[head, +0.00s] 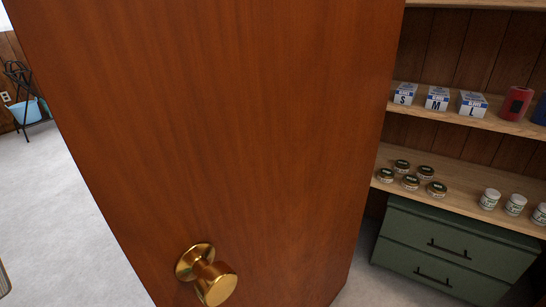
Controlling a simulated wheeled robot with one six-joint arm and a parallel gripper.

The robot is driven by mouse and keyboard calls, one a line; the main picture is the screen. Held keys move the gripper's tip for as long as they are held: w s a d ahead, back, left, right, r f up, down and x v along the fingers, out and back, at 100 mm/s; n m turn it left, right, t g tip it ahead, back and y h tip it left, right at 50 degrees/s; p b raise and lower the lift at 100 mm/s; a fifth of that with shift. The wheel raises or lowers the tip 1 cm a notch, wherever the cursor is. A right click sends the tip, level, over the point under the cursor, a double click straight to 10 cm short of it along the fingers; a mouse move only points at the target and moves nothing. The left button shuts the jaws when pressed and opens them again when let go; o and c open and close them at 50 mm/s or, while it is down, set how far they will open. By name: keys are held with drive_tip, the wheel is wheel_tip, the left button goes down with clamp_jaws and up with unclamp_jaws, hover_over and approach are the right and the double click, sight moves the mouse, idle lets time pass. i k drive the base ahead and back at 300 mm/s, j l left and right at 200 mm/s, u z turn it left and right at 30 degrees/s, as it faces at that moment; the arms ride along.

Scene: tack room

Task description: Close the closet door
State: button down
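The closet door (250,120) is a reddish-brown wooden panel that fills the middle of the head view, close to the camera. It stands open, with the closet interior showing past its right edge. A round brass knob (215,283) sits low on the door's face, left of the door's middle. My gripper is not clearly in view, so I cannot see its fingers or whether anything touches the knob.
Inside the closet, shelves (455,184) hold small jars (411,181), boxes marked S, M and L (437,99) and a red item (516,102). A green drawer cabinet (450,255) stands below. Pale floor (75,215) is clear at left; a dark rack (22,85) and blue bin (26,112) stand farther back.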

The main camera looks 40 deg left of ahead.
sight(228, 149)
drive_tip(key=j+z, duration=0.1)
drive_tip(key=j, duration=0.3)
drive_tip(key=k+j+z, duration=0.15)
drive_tip(key=j, duration=0.25)
drive_tip(key=j+z, duration=0.1)
drive_tip(key=j, duration=0.25)
drive_tip(key=k+j+z, duration=0.15)
drive_tip(key=j, duration=0.25)
drive_tip(key=k+j+z, duration=0.1)
drive_tip(key=j, duration=0.25)
drive_tip(key=k+j+z, duration=0.15)
drive_tip(key=j, duration=0.2)
drive_tip(key=k+j, duration=0.1)
drive_tip(key=j, duration=0.55)
drive_tip(key=l+z, duration=0.1)
drive_tip(key=l, duration=0.4)
drive_tip(key=k+l, duration=0.1)
drive_tip(key=l, duration=0.35)
drive_tip(key=k+z, duration=0.05)
